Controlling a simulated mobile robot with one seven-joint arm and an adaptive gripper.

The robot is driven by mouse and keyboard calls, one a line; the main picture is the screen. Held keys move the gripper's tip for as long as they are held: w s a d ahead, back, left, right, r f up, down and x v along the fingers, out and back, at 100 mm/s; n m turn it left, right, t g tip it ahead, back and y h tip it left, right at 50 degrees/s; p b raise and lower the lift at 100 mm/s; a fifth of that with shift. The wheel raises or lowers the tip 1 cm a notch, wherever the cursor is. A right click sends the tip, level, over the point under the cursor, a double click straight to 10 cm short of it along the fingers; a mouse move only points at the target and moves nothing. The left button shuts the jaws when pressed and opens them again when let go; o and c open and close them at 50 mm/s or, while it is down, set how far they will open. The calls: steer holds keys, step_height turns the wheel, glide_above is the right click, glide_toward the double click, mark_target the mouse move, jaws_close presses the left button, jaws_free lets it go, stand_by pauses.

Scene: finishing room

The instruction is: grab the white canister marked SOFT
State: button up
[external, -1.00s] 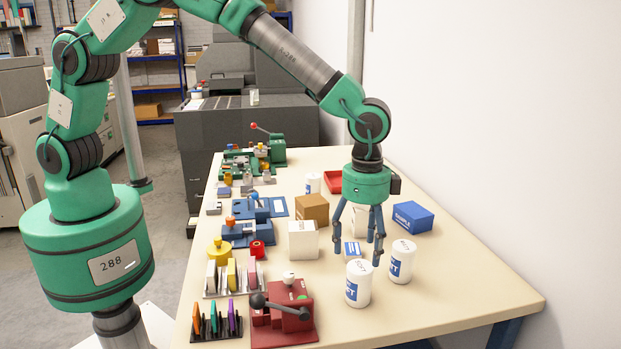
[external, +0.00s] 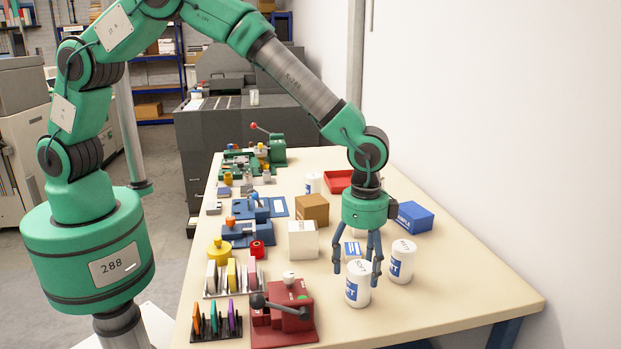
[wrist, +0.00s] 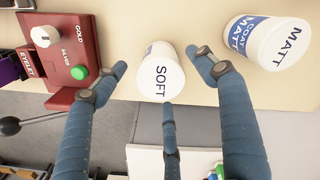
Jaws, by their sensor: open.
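The white canister marked SOFT (external: 358,285) stands upright near the front of the table, with a blue label on its side. In the wrist view the lid of the SOFT canister (wrist: 158,78) shows between my fingers. My gripper (external: 358,275) is open, pointing down, with its fingers around or just above the canister's top; I cannot tell whether any finger touches it. In the wrist view my gripper (wrist: 165,85) has two fingers on one side and the other side, and a third below the lid. A similar canister marked MATT (external: 402,262) stands close behind it to the right.
The MATT canister (wrist: 268,42) is right of my fingers in the wrist view. A dark red eyelet press (external: 283,318) stands to the left. White (external: 303,240), brown (external: 312,210) and blue (external: 413,217) boxes stand farther back. The table's front right is clear.

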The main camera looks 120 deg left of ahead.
steer(key=shift+f, duration=1.7)
steer(key=shift+c, duration=0.5)
steer(key=c, duration=1.4)
steer(key=shift+c, duration=0.2)
steer(key=shift+r, duration=0.15)
step_height(320, 180, up, 10)
steer(key=shift+f+p, duration=0.1)
steer(key=shift+p, duration=0.4)
